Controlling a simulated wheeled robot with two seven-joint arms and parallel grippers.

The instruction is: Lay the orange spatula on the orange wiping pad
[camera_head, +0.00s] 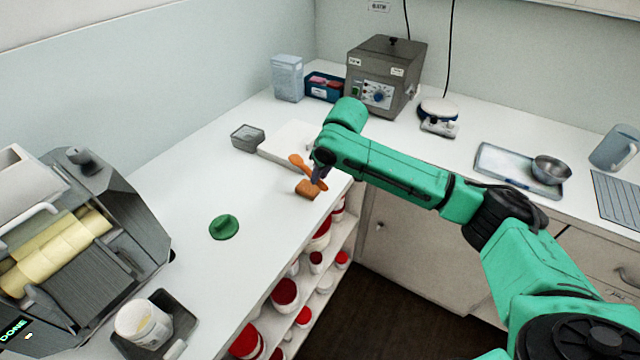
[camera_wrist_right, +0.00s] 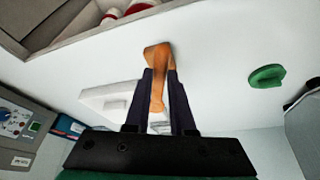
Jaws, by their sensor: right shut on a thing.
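The orange spatula (camera_head: 304,167) is held at a slant in my right gripper (camera_head: 319,177), close above the near edge of the counter. In the right wrist view, the spatula (camera_wrist_right: 157,98) lies between the two dark fingers of my right gripper (camera_wrist_right: 160,74), which are shut on it. The orange wiping pad (camera_head: 306,190) lies on the counter just below the gripper and spatula. The pad (camera_wrist_right: 157,54) also shows just beyond the fingertips in the wrist view. I cannot tell whether the spatula touches the pad. My left gripper is out of view.
A white board (camera_head: 287,142) and a grey container (camera_head: 248,137) lie behind the pad. A green round knob-like object (camera_head: 224,227) sits to the left. Shelves with red-lidded tubs (camera_head: 286,291) are below the counter edge. The counter between pad and green object is clear.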

